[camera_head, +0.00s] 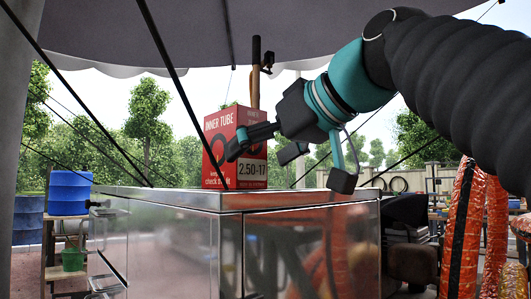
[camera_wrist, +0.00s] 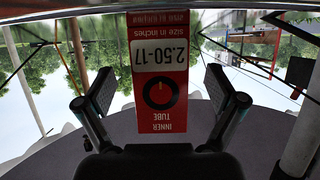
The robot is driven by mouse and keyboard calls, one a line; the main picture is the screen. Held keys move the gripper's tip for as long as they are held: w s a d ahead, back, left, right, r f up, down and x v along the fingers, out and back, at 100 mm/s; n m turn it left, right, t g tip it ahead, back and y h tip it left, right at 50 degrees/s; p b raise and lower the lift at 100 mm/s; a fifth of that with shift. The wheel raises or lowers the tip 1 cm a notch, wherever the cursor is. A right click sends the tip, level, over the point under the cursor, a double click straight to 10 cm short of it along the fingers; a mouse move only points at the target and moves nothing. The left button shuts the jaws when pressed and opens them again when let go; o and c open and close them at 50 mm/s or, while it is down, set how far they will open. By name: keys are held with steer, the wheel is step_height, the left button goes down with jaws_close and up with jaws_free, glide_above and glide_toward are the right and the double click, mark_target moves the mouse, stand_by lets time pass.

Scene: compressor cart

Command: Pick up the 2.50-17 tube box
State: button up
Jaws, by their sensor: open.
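The 2.50-17 tube box (camera_head: 218,146) is red with a white size label and "INNER TUBE" lettering. It stands upright on the metal top of the cart (camera_head: 160,195). My gripper (camera_head: 290,160) is open in front of the box, and one finger overlaps part of the box in the head view. In the wrist view the box (camera_wrist: 160,75) appears upside down, between and beyond the two spread fingers (camera_wrist: 160,95). I see no finger closed on it. The box's far side is hidden.
A blue barrel (camera_head: 70,194) and a green bucket (camera_head: 72,260) are at the left. Dark straps or poles cross in front on the left. The cart top beside the box looks clear.

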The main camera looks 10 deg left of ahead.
mark_target(240, 114)
steer(key=shift+f+x, duration=0.15)
steer(key=shift+x, duration=1.35)
steer(key=shift+f+x, duration=0.15)
steer(key=shift+x, duration=1.35)
steer(key=shift+s+d, duration=0.1)
steer(key=c, duration=1.6)
step_height(240, 114, up, 8)
steer(key=p, duration=0.3)
steer(key=shift+p, duration=0.3)
steer(key=shift+c, duration=0.2)
steer(key=shift+r, duration=1.05)
